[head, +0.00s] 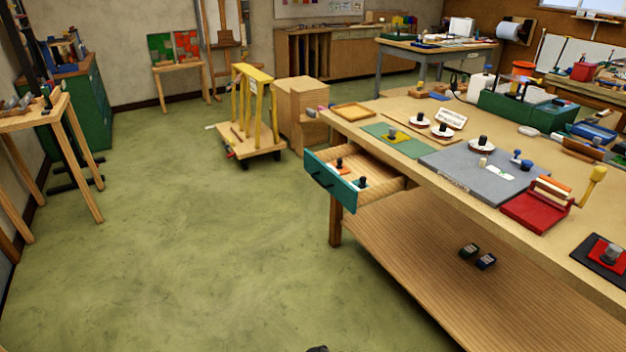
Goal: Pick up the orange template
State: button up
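A small orange piece with a black knob (339,168), which looks like the orange template, lies in the open drawer (333,184) under the workbench's left end. The drawer has a teal front and pale wooden sides. A white piece with a black knob (362,184) lies nearer the front right of the same drawer. The drawer front hides part of the drawer floor. My gripper cannot be made out in the head view. A small dark shape shows at the bottom edge; I cannot tell what it is.
The workbench (400,106) carries a green mat (398,143), a grey board (455,178) and a red stand (532,212) holding orange and white pieces. Two dark blocks sit on the lower shelf (430,258). A wooden cart (248,146) stands behind. The green floor left of the drawer is clear.

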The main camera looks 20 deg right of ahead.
aim_at(338, 166)
jog(key=u, duration=0.1)
jog(key=k, duration=0.65)
jog(key=u, duration=0.9)
jog(key=i, duration=1.7)
jog(key=z, duration=0.3)
jog(key=i, duration=0.65)
jog(key=z, duration=0.7)
jog(key=i, duration=0.45)
jog(key=z, duration=0.25)
